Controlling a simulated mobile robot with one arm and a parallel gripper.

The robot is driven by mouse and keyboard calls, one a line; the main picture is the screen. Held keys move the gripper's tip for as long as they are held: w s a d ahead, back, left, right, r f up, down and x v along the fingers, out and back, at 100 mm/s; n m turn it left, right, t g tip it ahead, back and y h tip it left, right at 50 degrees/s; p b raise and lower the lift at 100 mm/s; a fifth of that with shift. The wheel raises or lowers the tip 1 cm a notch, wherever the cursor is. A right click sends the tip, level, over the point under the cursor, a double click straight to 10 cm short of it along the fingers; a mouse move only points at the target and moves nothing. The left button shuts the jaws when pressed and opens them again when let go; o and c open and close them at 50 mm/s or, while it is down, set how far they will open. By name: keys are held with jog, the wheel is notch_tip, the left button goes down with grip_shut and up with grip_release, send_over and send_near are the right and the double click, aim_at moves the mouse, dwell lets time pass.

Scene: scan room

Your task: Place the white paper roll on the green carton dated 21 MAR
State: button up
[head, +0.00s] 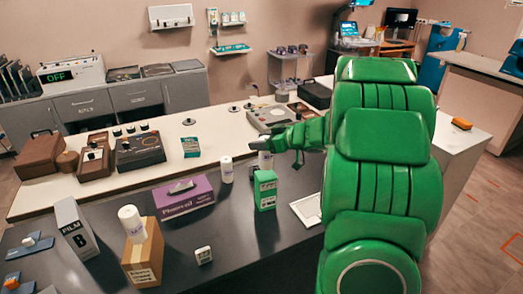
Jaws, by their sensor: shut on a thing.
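A green carton (265,192) with a white label stands upright on the dark counter near the middle; its date is too small to read. A smaller green box (191,147) sits farther back on the white surface. My gripper (264,146) is above the upright carton, shut on a white paper roll (266,160). The roll hangs upright just over the carton's top; I cannot tell whether they touch.
A purple box (184,196) lies left of the carton, with a white-and-grey box (76,228) farther left. The dark counter (245,232) is bare in front of the carton. My green arm covers the right side.

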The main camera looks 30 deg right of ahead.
jog(key=shift+w+f, duration=0.2)
jog(key=shift+f, duration=0.1)
jog(key=shift+d+f, duration=0.1)
jog(key=shift+f, duration=1.4)
jog(key=shift+f, duration=0.1)
jog(key=o, duration=1.1)
jog(key=v, duration=1.2)
